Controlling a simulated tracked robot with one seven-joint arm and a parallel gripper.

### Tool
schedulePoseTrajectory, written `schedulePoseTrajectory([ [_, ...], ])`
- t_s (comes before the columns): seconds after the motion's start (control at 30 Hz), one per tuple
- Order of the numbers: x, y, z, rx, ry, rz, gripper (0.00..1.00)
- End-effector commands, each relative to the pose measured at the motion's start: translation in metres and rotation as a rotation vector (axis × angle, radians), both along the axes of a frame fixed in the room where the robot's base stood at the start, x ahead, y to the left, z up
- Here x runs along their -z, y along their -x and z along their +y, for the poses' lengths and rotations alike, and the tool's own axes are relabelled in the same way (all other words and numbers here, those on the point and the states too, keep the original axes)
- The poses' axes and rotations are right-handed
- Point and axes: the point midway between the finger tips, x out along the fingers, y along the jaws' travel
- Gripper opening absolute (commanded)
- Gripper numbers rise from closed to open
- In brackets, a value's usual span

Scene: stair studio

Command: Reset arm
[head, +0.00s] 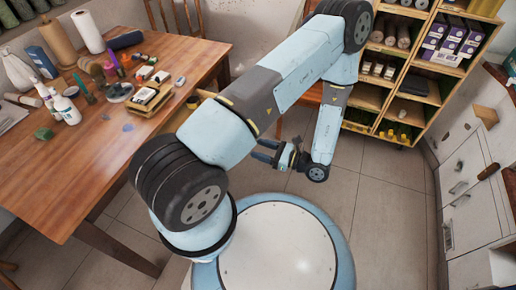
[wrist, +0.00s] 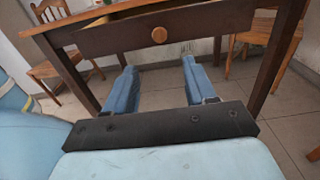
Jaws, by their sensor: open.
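My arm arches up from my round base in the head view and bends back down. My gripper (head: 266,151) hangs low over the tiled floor at the end of the folded arm, pointing left toward the table. In the wrist view its two blue fingers (wrist: 158,88) are spread apart with nothing between them. Beyond the fingers are the table's drawer front with a round knob and the floor under the table.
A wooden table (head: 95,165) with bottles, rolls and small items stands at left. A wooden shelf (head: 432,88) with boxes stands at back right, and white drawers (head: 468,190) at far right. A chair (wrist: 52,65) shows beyond the table. Tiled floor (head: 385,215) is clear between.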

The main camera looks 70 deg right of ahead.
Motion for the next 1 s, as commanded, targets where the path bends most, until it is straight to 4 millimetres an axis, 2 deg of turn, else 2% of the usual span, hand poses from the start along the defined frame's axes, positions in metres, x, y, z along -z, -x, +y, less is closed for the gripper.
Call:
schedulePoseTrajectory([
  [0.57, -0.003, -0.004, -0.002, -0.016, 0.006, 0.005, 0.55],
  [0.67, -0.015, -0.015, -0.007, -0.073, 0.028, 0.019, 0.55],
  [0.77, -0.034, -0.034, -0.015, -0.17, 0.066, 0.044, 0.55],
  [1.0, -0.089, -0.093, -0.023, -0.452, 0.184, 0.118, 0.55],
])
